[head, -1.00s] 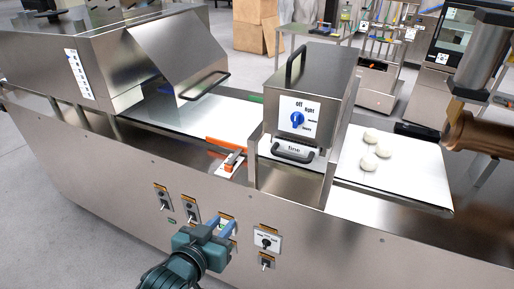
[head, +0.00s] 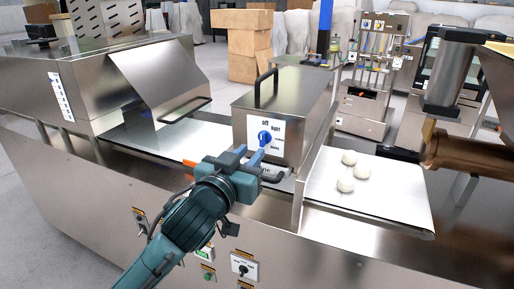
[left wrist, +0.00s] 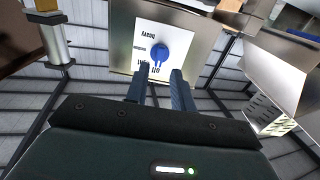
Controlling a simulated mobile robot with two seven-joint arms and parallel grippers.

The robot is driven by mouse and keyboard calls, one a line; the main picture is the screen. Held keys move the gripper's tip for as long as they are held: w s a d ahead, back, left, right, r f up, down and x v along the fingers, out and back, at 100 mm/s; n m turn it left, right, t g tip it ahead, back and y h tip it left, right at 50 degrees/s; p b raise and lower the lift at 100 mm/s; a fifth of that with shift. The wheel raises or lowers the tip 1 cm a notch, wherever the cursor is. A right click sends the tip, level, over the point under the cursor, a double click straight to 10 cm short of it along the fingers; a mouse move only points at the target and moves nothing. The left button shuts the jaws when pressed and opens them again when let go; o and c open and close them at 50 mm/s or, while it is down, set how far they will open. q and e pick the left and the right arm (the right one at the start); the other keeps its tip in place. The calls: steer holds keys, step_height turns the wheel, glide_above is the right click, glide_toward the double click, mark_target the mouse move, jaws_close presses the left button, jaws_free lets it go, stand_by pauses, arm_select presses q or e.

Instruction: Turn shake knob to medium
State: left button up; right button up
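The blue shake knob (head: 264,138) sits on a white dial plate (head: 254,148) on the front of a steel box. The plate is printed with off, light, medium and heavy. In the left wrist view the dial is upside down, and the knob (left wrist: 158,53) appears to point at off. My left gripper (head: 248,154) is just in front of and below the dial in the head view. Its two blue fingers (left wrist: 158,86) are apart, with nothing between them, and the knob shows beyond their tips. No contact is visible. My right gripper is not in view.
Three dough balls (head: 346,171) lie on the white belt (head: 400,200) at right. Lower switches (head: 243,265) are on the steel front panel. A steel hood (head: 150,75) stands at left.

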mark_target(262, 141)
arm_select(q)
steer(key=shift+b+x, duration=0.35)
steer(key=shift+x, duration=0.75)
steer(key=shift+b+x, duration=0.4)
steer(key=shift+x, duration=0.8)
steer(key=shift+w+d+p, duration=0.1)
steer(key=shift+w+p, duration=0.05)
steer(key=shift+p, duration=0.15)
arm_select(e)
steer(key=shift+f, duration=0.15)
